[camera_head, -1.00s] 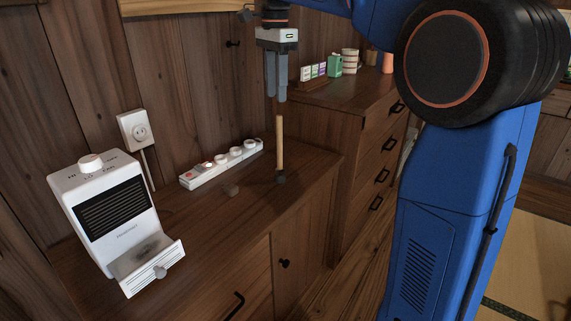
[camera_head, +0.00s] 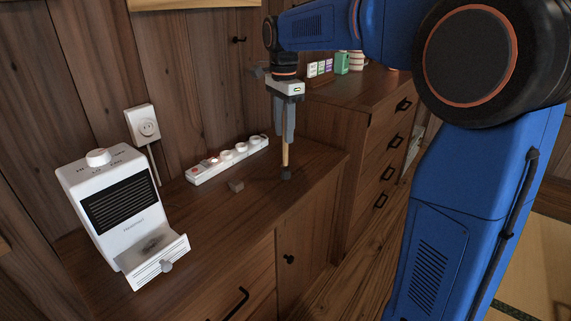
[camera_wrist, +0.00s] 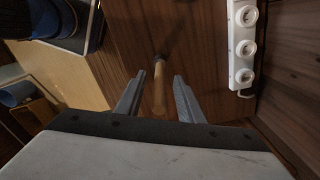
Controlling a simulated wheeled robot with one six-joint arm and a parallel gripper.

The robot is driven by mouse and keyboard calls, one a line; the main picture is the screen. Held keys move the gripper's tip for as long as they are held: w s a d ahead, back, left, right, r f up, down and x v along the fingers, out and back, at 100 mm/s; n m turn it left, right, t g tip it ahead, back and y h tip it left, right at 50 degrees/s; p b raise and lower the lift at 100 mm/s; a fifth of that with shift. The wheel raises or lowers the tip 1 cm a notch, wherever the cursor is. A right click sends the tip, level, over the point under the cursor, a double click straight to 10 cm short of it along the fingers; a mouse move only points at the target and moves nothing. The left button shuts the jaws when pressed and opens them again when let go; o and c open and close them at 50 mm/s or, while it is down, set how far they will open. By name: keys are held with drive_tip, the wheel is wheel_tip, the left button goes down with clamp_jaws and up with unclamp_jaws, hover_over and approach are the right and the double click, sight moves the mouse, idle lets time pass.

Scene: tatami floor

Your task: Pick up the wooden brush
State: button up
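The wooden brush (camera_head: 285,158) stands upright on the cabinet top, with a light wooden handle and a dark lower end. My gripper (camera_head: 284,138) points straight down over it, and the upper part of the handle is hidden by the fingers in the head view. In the wrist view, the brush handle (camera_wrist: 159,97) lies between the two spread fingers of my gripper (camera_wrist: 159,77). A gap shows on each side of the handle, so my gripper is open and not holding it.
A taller chest (camera_head: 335,125) with small boxes stands at the right.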

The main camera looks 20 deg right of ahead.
sight(285, 147)
drive_tip(key=shift+d+f, duration=0.1)
drive_tip(key=shift+f, duration=1.75)
clamp_jaws()
